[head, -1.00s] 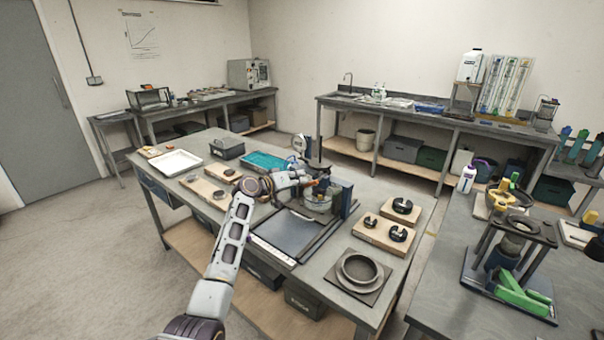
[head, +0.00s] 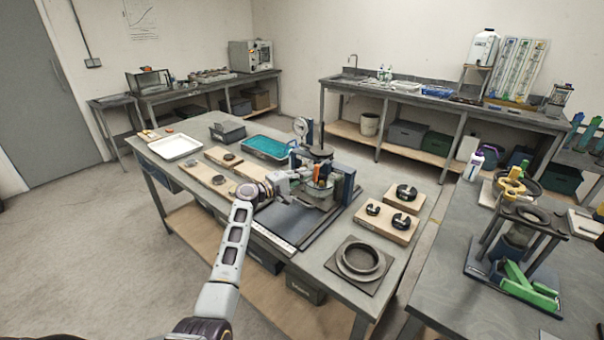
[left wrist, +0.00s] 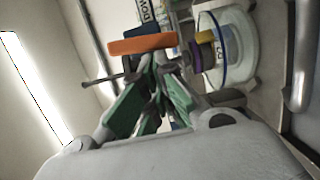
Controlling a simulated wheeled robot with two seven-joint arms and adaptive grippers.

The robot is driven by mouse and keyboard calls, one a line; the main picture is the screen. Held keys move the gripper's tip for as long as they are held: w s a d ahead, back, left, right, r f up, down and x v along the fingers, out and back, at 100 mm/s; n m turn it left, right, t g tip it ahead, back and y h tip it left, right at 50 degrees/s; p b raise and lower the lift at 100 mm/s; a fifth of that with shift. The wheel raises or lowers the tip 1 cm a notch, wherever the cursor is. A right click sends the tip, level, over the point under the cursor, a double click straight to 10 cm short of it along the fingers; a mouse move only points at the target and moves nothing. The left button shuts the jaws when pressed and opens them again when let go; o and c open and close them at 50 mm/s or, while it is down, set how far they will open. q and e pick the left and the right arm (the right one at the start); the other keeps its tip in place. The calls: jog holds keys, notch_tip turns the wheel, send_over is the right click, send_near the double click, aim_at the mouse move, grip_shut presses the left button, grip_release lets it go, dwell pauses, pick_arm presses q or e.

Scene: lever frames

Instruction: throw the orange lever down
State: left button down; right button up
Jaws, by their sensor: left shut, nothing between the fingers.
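The orange lever (left wrist: 143,44) shows as a broad orange bar in the left wrist view, just beyond my left gripper's fingertips. In the head view it is a small orange patch (head: 317,169) on the device at the middle of the table, partly hidden by my gripper and the device. My left gripper (head: 304,175) is shut and empty, close beside the lever; its green fingers (left wrist: 158,72) come together in the wrist view. I cannot tell whether they touch the lever. My right gripper is not in view.
A clear round vessel (left wrist: 232,48) is right of the lever in the wrist view. A dial gauge (head: 301,127) and a blue upright (head: 348,186) stand around the device. A teal tray (head: 268,147) lies behind it, and wooden blocks with black knobs (head: 388,224) stand to its right.

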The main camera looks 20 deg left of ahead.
pick_arm(q)
jog(key=s+a+n, duration=0.2)
jog(key=s+a, duration=0.4)
jog(key=s, duration=0.4)
jog(key=shift+a+f, duration=0.2)
jog(key=shift+f, duration=0.25)
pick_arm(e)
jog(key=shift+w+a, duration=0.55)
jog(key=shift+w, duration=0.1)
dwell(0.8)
